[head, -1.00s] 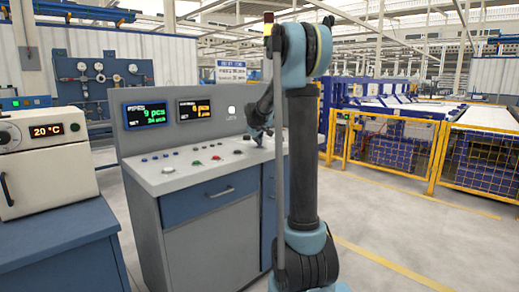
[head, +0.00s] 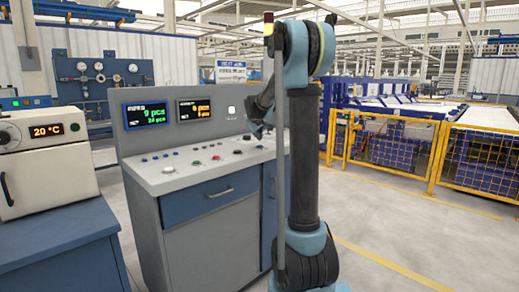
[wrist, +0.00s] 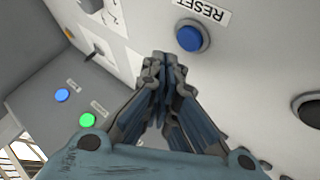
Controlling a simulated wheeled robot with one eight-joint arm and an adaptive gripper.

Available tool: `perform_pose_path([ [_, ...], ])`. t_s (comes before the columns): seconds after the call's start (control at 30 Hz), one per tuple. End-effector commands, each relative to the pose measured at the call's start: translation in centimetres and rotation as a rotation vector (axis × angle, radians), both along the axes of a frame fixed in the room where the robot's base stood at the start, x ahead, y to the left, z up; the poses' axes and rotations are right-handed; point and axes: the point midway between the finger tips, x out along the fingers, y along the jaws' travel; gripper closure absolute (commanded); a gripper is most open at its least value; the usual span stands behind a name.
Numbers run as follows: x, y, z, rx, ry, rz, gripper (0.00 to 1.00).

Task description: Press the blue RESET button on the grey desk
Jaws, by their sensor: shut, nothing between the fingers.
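The blue RESET button (wrist: 189,37) is in the upper middle of the wrist view, a round cap in a dark ring on a light panel. Its white RESET label (wrist: 203,11) is beside it. My gripper (wrist: 160,60) is shut and empty, its fingertips to the left of and slightly below the button in the picture. They look apart from it, though the exact gap is unclear. In the head view my gripper (head: 257,130) hangs over the right part of the grey desk (head: 150,183). I cannot pick out the RESET button there.
The desk carries several small buttons and knobs, including a red button (head: 168,169). Two displays (head: 148,112) stand on its back panel. Green (wrist: 87,121) and blue (wrist: 62,95) buttons show in the wrist view. An oven-like box (head: 40,165) stands at left; yellow fencing (head: 385,150) is at right.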

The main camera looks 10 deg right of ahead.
Motion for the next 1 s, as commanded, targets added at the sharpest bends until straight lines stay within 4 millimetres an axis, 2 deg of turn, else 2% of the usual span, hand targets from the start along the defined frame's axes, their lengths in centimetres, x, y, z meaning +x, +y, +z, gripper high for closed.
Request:
perform_pose_path([
  [0.5,0.0,0.0,3.7,0.0,0.0,0.0,1.0],
  [1.0,0.0,0.0,3.9,0.0,0.0,0.0,1.0],
])
